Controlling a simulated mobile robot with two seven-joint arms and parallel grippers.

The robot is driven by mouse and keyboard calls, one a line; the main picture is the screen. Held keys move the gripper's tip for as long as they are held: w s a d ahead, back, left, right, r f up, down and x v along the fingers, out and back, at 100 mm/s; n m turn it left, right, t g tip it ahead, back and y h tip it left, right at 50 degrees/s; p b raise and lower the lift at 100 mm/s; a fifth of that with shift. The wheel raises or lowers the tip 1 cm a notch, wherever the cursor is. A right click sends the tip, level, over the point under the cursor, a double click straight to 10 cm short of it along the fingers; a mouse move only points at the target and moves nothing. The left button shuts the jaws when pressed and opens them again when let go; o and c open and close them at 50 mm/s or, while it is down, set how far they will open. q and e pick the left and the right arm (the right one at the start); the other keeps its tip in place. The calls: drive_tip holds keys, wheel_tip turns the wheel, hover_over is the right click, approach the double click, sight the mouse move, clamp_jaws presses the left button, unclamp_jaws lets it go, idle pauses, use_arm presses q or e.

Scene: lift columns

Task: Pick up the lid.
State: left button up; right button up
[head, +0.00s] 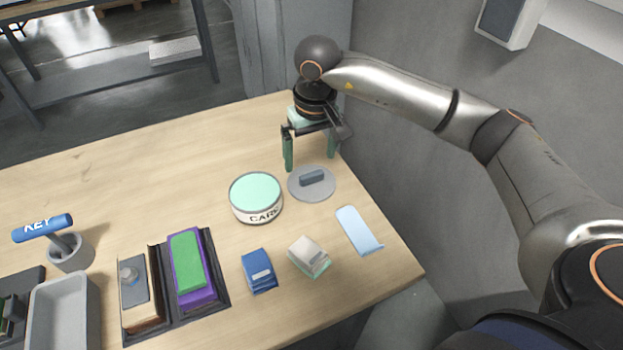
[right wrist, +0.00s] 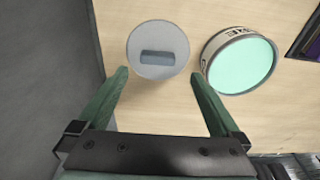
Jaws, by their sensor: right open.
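The lid (head: 299,190) is a flat grey disc with a dark blue-grey bar handle (head: 312,178). It lies on the table near the right edge, and it also shows in the right wrist view (right wrist: 158,68). My right gripper (head: 310,165) has green fingers and is open and empty. In the head view it is just behind the lid; in the right wrist view its fingertips (right wrist: 160,75) point towards the lid, one to each side of the handle. Whether the fingers touch anything is not clear, but a gap shows around the handle. My left gripper is not in view.
A round tin (head: 256,192) with a mint top and lettering stands just left of the lid. In front are a blue box (head: 259,271), a pale box (head: 308,256) and a light blue sheet (head: 358,230). The table (head: 130,180) is clear at the back left.

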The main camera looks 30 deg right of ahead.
sight(312, 174)
drive_tip(key=f, duration=0.5)
drive_tip(key=shift+w+d+f+p, duration=0.15)
drive_tip(key=shift+d+f+p, duration=0.05)
drive_tip(key=shift+f+p, duration=0.15)
drive_tip(key=shift+r, duration=0.1)
drive_tip(key=shift+c, duration=0.2)
drive_tip(key=c, duration=1.3)
drive_tip(key=shift+c, duration=0.2)
